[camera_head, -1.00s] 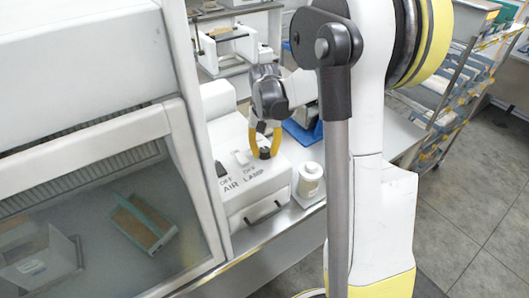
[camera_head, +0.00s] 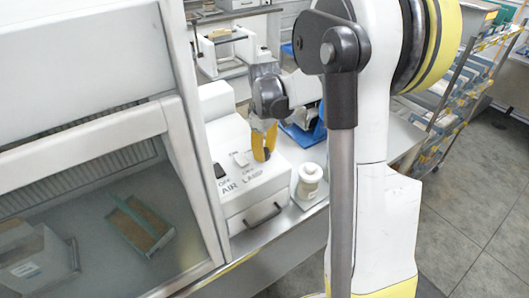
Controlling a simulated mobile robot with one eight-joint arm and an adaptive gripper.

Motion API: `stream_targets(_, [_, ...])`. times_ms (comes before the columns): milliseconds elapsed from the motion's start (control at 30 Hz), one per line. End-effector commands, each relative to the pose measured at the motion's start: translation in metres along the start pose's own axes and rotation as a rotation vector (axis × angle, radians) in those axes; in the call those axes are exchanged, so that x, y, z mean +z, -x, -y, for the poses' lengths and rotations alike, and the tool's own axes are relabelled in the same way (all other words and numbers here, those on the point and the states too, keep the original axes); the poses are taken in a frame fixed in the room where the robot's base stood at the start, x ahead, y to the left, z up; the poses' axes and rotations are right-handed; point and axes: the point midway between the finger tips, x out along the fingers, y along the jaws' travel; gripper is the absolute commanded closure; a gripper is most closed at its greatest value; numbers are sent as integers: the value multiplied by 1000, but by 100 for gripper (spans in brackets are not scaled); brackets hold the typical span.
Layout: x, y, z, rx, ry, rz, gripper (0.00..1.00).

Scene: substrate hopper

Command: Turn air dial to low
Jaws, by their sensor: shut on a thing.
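A white control box (camera_head: 282,183) stands on the bench to the right of the glass-fronted cabinet. Its sloping top carries a dark round knob (camera_head: 261,156), a small white switch (camera_head: 240,159) and a dark switch (camera_head: 219,171). The lettering AIR and LAMP is printed in front of them. My gripper (camera_head: 262,146), with yellow fingers, points down from above and is shut on the dark knob. The fingers hide most of the knob, so its pointer and scale cannot be read.
A white lidded jar (camera_head: 310,181) stands close to the right of the box. A blue object (camera_head: 306,137) lies behind it. The cabinet (camera_head: 185,150) rises on the left, with a green-edged tray (camera_head: 140,226) behind its glass. Shelving (camera_head: 455,100) and open floor are at right.

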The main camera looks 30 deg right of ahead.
Motion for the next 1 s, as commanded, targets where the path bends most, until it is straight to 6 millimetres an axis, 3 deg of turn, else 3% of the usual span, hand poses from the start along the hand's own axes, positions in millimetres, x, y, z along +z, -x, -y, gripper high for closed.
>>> stream_targets(400, [0, 0, 0, -1, 180, 1, 100])
stream_targets(933, [0, 0, 0, -1, 203, 1, 100])
stream_targets(967, [0, 0, 0, -1, 203, 1, 67])
stream_targets(1000, [0, 0, 0, -1, 203, 1, 55])
